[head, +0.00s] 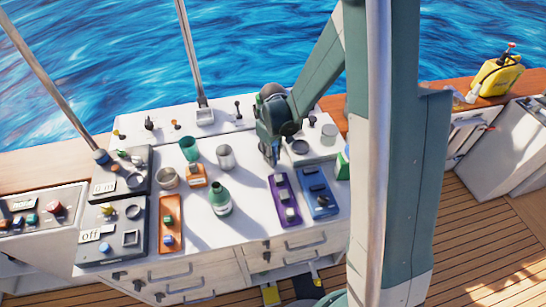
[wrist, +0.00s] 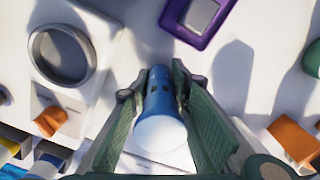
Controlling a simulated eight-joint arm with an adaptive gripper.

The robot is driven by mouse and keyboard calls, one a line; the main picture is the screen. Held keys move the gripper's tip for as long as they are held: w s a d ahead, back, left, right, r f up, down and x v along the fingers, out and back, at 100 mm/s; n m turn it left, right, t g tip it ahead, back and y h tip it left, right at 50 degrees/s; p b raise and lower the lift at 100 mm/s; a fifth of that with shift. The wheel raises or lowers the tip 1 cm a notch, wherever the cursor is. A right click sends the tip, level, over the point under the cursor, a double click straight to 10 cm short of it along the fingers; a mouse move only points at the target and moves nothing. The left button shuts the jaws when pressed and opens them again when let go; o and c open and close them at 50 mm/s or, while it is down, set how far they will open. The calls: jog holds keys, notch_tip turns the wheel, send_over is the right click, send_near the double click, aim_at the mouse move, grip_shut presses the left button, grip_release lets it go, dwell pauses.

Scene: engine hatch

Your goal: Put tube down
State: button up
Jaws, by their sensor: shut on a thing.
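In the wrist view a blue tube (wrist: 160,98) with a white rounded end is between the two fingers of my gripper (wrist: 162,78). The fingers are shut on its sides. The white end faces the camera, and the far end points toward the white top. I cannot tell whether the tube touches the surface. In the head view my gripper (head: 270,155) is low over the white worktop (head: 250,240), behind the purple tray (head: 279,183). The tube is hidden there or too small to make out.
A blue tray (head: 322,203) lies right of the purple one. A round grey ring (head: 300,147) is right of my gripper. A green bottle (head: 219,203), green cup (head: 188,149) and metal cup (head: 225,158) stand to the left. An orange tray (head: 170,226) lies at front left.

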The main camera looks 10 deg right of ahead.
jog(key=shift+f, duration=0.2)
jog(key=o, duration=1)
jog(key=shift+r, duration=0.15)
jog(key=shift+r, duration=6.05)
